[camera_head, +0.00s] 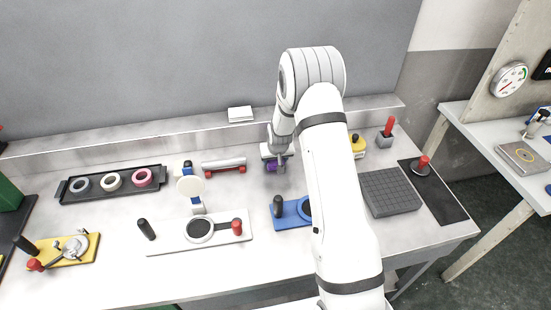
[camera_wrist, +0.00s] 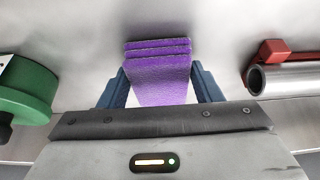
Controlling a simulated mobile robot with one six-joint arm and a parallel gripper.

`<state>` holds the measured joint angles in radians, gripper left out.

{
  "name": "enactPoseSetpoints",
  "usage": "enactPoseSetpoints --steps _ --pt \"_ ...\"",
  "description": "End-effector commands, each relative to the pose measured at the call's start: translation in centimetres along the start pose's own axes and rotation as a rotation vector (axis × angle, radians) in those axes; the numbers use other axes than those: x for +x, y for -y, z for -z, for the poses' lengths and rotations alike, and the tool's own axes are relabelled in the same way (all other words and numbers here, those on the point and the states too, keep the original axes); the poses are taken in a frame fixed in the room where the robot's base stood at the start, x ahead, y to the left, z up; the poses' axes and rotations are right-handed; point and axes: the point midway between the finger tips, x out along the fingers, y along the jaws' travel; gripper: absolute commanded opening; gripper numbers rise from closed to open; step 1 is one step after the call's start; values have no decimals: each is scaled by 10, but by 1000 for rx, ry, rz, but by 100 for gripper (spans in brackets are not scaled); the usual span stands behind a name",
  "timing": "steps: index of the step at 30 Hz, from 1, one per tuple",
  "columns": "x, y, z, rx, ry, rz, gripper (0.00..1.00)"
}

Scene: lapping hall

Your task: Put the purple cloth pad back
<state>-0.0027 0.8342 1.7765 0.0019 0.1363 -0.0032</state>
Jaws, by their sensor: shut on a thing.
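The purple cloth pad (camera_wrist: 160,82) is between the two blue fingers of my gripper (camera_wrist: 161,88) in the wrist view. Its far edge shows a few stacked purple layers; I cannot tell whether these are one folded pad or several. In the head view my gripper (camera_head: 275,159) is over the back of the bench, and a bit of the purple pad (camera_head: 271,167) shows under it. My gripper is shut on the pad. I cannot tell whether the pad touches the bench.
A metal roller with red ends (camera_head: 224,165) lies left of my gripper; it also shows in the wrist view (camera_wrist: 288,77). A green round thing (camera_wrist: 28,92) is on the other side. A blue plate (camera_head: 291,215), white plate (camera_head: 172,238) and black tray (camera_head: 111,184) stand nearby.

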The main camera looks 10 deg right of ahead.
Motion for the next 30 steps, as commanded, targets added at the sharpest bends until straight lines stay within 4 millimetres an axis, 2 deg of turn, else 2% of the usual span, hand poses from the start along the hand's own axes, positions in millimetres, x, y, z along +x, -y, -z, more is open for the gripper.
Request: enactPoseSetpoints --steps 5,6,13,25,30 --pt "4 0 -2 1 0 0 37" --pt "3 0 -1 1 0 0 60" --pt "2 -1 -1 1 1 0 79" --pt "-4 -1 1 2 -1 -1 80" --pt "-30 -1 1 2 -3 -1 80"
